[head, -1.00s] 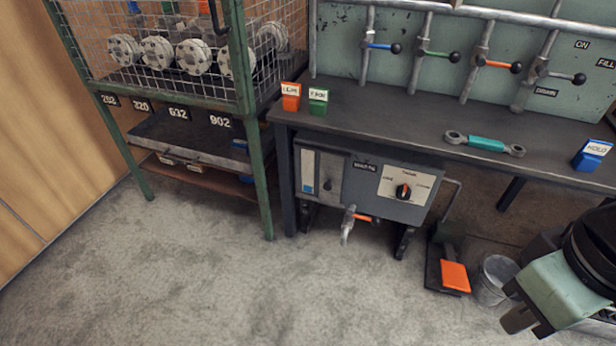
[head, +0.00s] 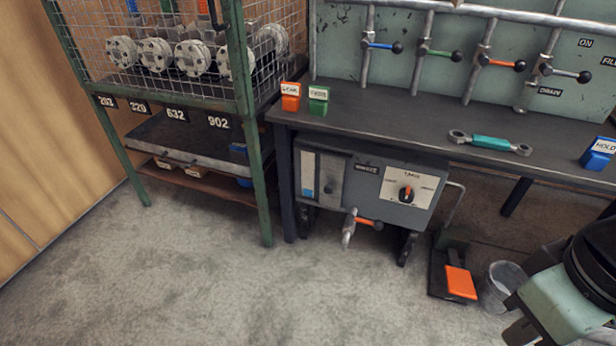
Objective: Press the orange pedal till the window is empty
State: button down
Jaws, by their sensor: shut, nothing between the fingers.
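The orange pedal (head: 460,283) sits on a black base plate (head: 440,287) on the floor, right of the pump box (head: 365,188) under the bench. Nothing touches the pedal. A tall narrow window (head: 308,170) is at the left of the box's front. It is pale over most of its height, with a small blue part near the bottom. A pale green and black part of my own arm shows at the lower right corner, to the right of the pedal. My gripper's fingers cannot be made out in this view.
A grey bucket (head: 502,284) stands close to the pedal's right. A tap with an orange handle (head: 367,222) juts from the box's underside, and a bent pipe (head: 455,203) rises behind the pedal. A green rack (head: 262,190) stands left. The floor in front is clear.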

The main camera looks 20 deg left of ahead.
notch_tip(320, 180, up, 13)
jog(key=p, duration=1.2)
jog(key=shift+p, duration=0.4)
notch_tip(320, 180, up, 18)
jog(key=p, duration=1.8)
